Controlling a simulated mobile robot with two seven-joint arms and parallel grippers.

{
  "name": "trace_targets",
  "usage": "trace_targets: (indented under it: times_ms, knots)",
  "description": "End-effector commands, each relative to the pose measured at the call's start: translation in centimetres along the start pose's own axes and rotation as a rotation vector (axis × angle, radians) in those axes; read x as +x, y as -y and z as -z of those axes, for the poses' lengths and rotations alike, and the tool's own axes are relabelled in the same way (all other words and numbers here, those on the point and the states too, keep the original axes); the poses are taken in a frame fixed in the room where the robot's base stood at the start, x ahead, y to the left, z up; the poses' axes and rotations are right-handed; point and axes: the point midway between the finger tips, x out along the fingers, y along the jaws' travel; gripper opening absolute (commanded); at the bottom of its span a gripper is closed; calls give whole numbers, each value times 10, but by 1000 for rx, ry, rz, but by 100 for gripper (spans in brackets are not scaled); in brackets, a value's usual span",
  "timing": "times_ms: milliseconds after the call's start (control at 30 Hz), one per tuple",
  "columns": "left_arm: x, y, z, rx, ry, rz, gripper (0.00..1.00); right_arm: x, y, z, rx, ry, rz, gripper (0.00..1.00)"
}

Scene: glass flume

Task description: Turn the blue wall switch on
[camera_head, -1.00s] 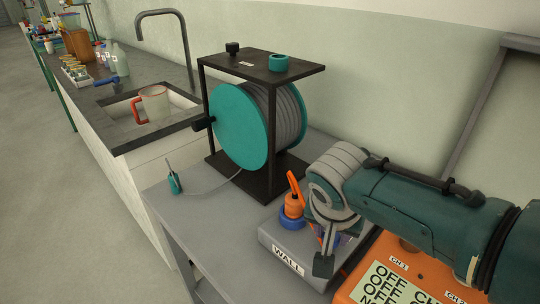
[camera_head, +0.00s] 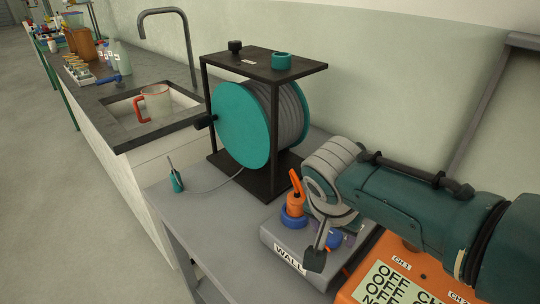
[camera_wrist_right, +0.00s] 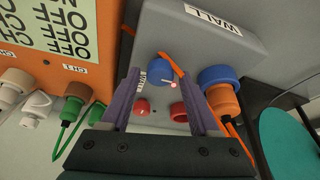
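The grey box marked WALL (camera_head: 272,238) sits on the bench, with its label facing front; it also fills the upper middle of the right wrist view (camera_wrist_right: 180,30). The round blue switch (camera_wrist_right: 159,74) is on its face, with an orange strip beside it and two red round parts below. My right gripper (camera_wrist_right: 162,84) is open, its purple fingers on either side of the blue switch; contact cannot be told. In the head view my right gripper (camera_head: 340,240) is over the box, mostly hidden by my wrist. My left gripper is not in view.
A blue and orange plug (camera_head: 294,205) stands on the box, close to my right wrist. An orange box (camera_head: 365,285) with OFF lettering is beside it at the right. A teal cable reel (camera_head: 242,125) in a black frame stands behind.

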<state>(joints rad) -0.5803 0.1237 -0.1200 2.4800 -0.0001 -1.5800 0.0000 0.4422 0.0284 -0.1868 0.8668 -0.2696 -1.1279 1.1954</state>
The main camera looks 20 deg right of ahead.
Motion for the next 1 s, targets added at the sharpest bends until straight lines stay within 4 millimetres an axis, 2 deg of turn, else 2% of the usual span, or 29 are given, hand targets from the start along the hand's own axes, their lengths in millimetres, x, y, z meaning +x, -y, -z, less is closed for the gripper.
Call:
trace_targets:
  times_ms: [367, 633, 800, 1000]
  knots:
    - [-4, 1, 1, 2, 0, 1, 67, -5, 0, 0, -2, 1, 0, 71]
    - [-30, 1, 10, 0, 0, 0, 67, -52, 0, 1, -1, 1, 3, 71]
    - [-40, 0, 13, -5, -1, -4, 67, -80, 0, 1, 0, 1, 3, 71]
    - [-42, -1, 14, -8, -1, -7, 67, -98, 0, 0, -1, 0, 0, 71]
